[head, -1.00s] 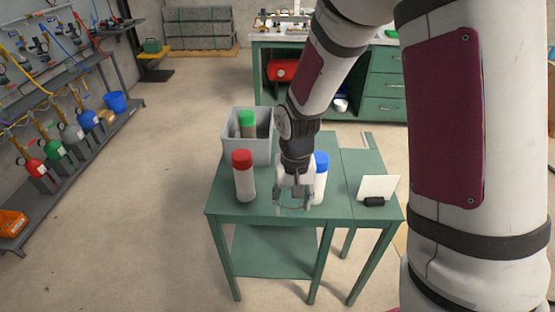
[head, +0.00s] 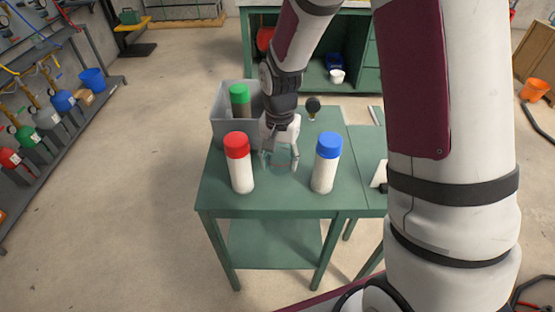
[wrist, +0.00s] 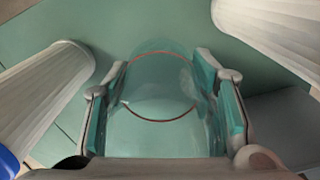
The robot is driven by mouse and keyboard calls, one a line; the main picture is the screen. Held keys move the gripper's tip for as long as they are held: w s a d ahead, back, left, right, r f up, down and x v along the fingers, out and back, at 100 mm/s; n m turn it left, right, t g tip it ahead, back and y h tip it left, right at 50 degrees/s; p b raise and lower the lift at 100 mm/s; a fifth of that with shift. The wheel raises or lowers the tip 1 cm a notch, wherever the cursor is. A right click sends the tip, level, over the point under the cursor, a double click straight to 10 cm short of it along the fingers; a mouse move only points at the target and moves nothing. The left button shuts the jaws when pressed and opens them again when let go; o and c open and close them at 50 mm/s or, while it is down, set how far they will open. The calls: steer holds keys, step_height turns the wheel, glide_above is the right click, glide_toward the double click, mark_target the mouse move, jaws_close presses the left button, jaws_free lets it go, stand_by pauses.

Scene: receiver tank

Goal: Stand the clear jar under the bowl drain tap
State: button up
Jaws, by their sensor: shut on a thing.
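The clear jar (wrist: 160,92) is between the finger pads of my gripper (wrist: 163,110) in the wrist view; a thin reddish ring shows on it. In the head view my gripper (head: 279,160) is shut on the clear jar (head: 281,157) over the green table, between a red-capped bottle and a blue-capped bottle. The jar is faint there, and I cannot tell whether its base touches the tabletop. I cannot make out the bowl drain tap in either view.
The red-capped bottle (head: 239,165) stands close left and the blue-capped bottle (head: 326,165) close right on the green table (head: 275,202). A grey bin (head: 222,133) holding a green-capped bottle (head: 239,100) stands behind. A dark round-headed object (head: 313,106) is at the back. The table's front strip is clear.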

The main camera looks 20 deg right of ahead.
steer(key=w, duration=0.3)
steer(key=shift+w+d+f, duration=0.1)
steer(key=shift+d+f, duration=0.1)
steer(key=shift+d, duration=0.1)
steer(key=shift+f+b, duration=0.3)
steer(key=shift+f, duration=1.45)
steer(key=o, duration=1.2)
steer(key=shift+f, duration=0.15)
step_height(320, 180, up, 13)
steer(key=shift+f+p, duration=0.2)
steer(key=shift+p, duration=0.45)
